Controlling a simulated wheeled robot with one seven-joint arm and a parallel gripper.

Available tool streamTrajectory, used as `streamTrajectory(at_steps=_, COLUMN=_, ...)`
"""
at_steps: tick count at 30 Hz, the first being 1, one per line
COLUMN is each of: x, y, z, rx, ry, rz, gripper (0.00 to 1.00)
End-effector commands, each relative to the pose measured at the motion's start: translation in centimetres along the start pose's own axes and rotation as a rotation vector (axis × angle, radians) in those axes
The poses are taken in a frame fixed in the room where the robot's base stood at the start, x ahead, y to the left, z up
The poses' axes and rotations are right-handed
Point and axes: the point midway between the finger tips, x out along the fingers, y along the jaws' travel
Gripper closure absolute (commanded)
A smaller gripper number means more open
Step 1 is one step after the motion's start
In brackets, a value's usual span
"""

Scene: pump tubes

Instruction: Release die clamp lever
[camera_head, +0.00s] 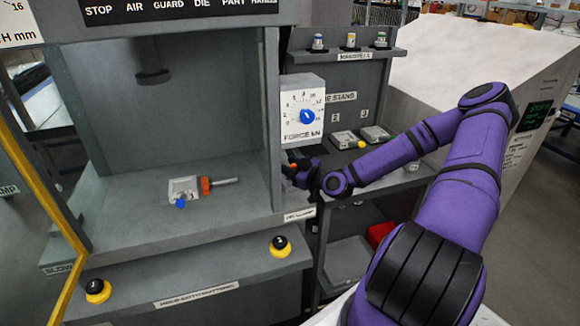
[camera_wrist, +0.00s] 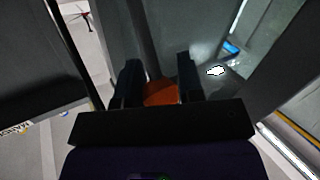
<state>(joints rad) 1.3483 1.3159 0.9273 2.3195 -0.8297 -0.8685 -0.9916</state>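In the head view my gripper (camera_head: 300,171) is small and dark, at the right front post of the press. In the wrist view its two black fingers (camera_wrist: 159,80) stand on either side of an orange lever grip (camera_wrist: 160,93). The grip fills the gap and the fingers appear shut on it. A dark lever rod (camera_wrist: 146,40) runs up from the grip. In the head view my gripper hides this lever. A die (camera_head: 183,187) with a blue knob (camera_head: 181,203) and an orange collar (camera_head: 205,186) with a grey rod lies on the press bed.
A force dial (camera_head: 303,110) is just above my gripper. A shelf unit (camera_head: 345,68) with several small parts stands to the right. Two yellow-ringed black buttons (camera_head: 98,291) (camera_head: 280,246) sit on the front ledge. A yellow guard frame (camera_head: 45,205) stands at left.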

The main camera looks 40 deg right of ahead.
Motion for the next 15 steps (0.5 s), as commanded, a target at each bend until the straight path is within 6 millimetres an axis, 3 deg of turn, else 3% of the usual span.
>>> streamTrajectory(at_steps=1, x=-0.02, y=0.03, z=0.03, rx=0.000, ry=-0.001, rz=0.001, gripper=0.53)
streamTrajectory(at_steps=3, x=-0.01, y=0.02, z=0.01, rx=0.000, ry=0.000, rz=0.000, gripper=0.44)
streamTrajectory(at_steps=11, x=-0.05, y=0.01, z=-0.03, rx=-0.001, ry=0.000, rz=0.000, gripper=0.44)
streamTrajectory(at_steps=15, x=-0.98, y=0.09, z=-0.01, rx=-0.003, ry=-0.001, rz=0.001, gripper=0.44)
